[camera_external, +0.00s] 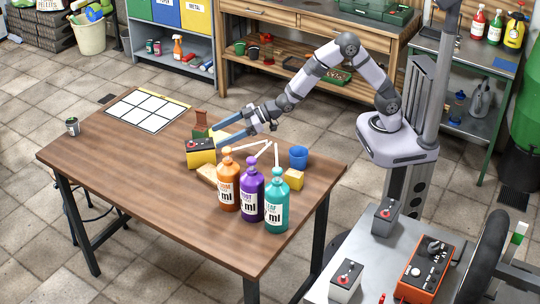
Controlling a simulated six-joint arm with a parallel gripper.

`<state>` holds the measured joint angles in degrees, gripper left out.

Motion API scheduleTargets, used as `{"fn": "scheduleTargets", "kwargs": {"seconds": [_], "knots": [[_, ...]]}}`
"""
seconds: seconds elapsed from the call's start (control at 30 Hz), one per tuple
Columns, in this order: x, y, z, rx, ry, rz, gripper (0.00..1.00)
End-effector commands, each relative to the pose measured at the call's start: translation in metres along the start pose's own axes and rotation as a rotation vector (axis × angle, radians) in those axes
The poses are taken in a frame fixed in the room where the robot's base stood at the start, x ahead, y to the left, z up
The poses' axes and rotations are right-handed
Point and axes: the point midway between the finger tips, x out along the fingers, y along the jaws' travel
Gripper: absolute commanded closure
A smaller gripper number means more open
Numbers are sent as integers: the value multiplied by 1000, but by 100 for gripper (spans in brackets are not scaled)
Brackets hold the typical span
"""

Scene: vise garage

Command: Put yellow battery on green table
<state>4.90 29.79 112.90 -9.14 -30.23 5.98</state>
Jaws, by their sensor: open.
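The yellow battery (201,157), with a black top, stands upright on the brown wooden table (130,165). My gripper (216,139) is open, with its two blue fingers pointing left at the battery's upper right side. The fingertips are at or very near its top edge; I cannot tell whether they touch it. A table with a greenish top (448,47) stands at the back right, with bottles on it.
Orange, purple and teal bottles (252,192) stand close in front of my gripper. A blue cup (298,157), a yellow block (293,179) and a green-and-brown object (201,122) are nearby.

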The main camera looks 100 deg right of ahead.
Motion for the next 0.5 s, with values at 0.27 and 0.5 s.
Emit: {"fn": "scheduleTargets", "kwargs": {"seconds": [0.27, 0.5], "knots": [[16, 0, -1, 1, 1, 0, 27], [22, -1, 0, 0, 3, 0, 27]]}}
